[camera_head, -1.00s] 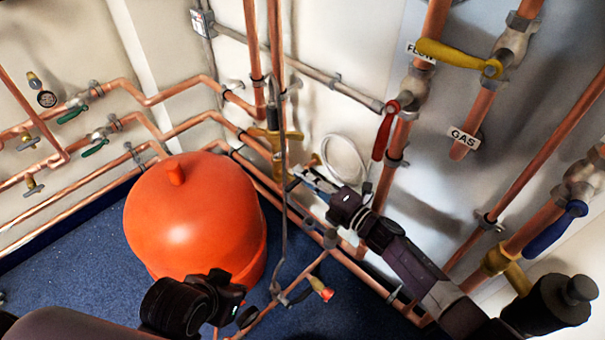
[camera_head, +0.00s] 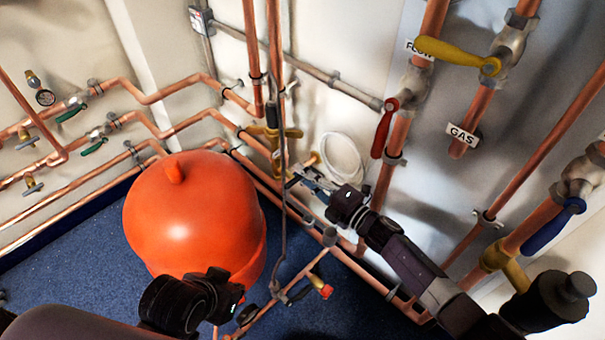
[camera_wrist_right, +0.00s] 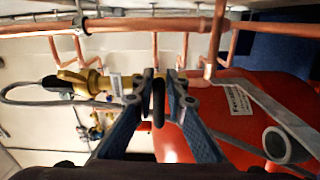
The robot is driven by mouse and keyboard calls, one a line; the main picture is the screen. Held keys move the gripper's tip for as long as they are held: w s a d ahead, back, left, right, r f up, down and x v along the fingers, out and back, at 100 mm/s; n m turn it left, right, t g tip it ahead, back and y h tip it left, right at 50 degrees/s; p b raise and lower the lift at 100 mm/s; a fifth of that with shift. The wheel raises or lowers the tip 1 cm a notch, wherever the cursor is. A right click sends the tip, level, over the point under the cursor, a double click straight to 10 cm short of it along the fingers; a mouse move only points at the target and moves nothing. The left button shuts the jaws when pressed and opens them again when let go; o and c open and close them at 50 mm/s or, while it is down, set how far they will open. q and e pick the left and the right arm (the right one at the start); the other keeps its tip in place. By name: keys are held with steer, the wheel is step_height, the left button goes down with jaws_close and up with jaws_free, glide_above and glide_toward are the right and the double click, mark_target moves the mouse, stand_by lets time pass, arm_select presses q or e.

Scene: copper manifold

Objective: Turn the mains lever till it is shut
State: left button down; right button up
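A brass valve (camera_head: 276,134) with an upright black handle (camera_head: 271,116) stands behind the orange-red vessel. No readable label tells me whether it is the mains lever. The brass body also shows in the right wrist view (camera_wrist_right: 82,80), with a white tag (camera_wrist_right: 121,85) beside it. My right gripper (camera_head: 304,182) is below and right of this valve. In the wrist view its blue fingers (camera_wrist_right: 159,92) come close together around a narrow black shape; I cannot tell whether it is held. My left gripper (camera_head: 236,308) is at the bottom, its fingertips unclear.
The orange-red vessel (camera_head: 190,215) fills the space left of my right gripper. A thin grey hose (camera_head: 285,160) hangs close to its fingertips. Copper pipes run along the wall. Red (camera_head: 384,128), yellow (camera_head: 450,54) and blue (camera_head: 553,228) levers are on the right.

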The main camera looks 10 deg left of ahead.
steer(key=o, duration=0.3)
